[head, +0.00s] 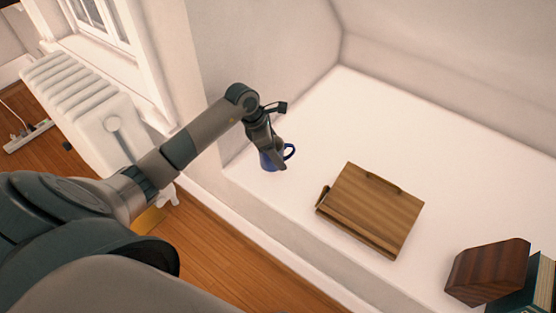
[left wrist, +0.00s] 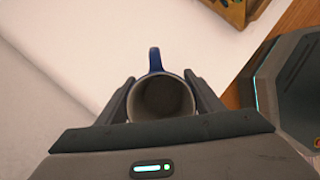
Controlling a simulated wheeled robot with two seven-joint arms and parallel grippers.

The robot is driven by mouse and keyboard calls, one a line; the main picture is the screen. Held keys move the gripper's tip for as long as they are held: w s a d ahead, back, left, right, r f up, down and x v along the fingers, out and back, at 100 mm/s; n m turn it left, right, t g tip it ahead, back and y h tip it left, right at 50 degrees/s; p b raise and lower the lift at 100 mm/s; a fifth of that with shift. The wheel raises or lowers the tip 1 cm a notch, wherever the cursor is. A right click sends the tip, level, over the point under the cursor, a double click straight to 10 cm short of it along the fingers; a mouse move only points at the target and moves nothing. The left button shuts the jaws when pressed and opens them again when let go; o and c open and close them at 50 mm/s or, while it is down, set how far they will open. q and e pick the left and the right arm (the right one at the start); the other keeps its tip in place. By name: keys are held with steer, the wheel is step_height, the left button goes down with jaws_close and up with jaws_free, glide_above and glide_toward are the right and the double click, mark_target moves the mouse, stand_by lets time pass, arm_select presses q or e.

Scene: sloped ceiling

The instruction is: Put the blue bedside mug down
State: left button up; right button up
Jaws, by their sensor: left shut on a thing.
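The blue mug (head: 268,161) is at the left end of the white ledge in the head view, with its handle pointing right. My left gripper (head: 272,147) comes down over it and is shut on it. In the left wrist view the mug (left wrist: 160,97) sits upright between the two fingers of the left gripper (left wrist: 160,105), its grey inside empty and its blue handle pointing away. I cannot tell whether the mug's base touches the ledge. My right gripper is not in view.
The white ledge (head: 330,115) has free room behind and right of the mug. A wooden stand (head: 372,210) lies to the right, with a dark wooden block (head: 487,272) and books (head: 530,290) beyond it. A radiator (head: 95,105) stands at the left under a window.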

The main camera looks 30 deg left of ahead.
arm_select(q)
steer(key=shift+f, duration=0.1)
steer(key=shift+f, duration=1.9)
steer(key=shift+f, duration=0.1)
steer(key=o, duration=1.3)
steer(key=shift+c, duration=0.2)
steer(key=v, duration=1.2)
steer(key=shift+p, duration=0.3)
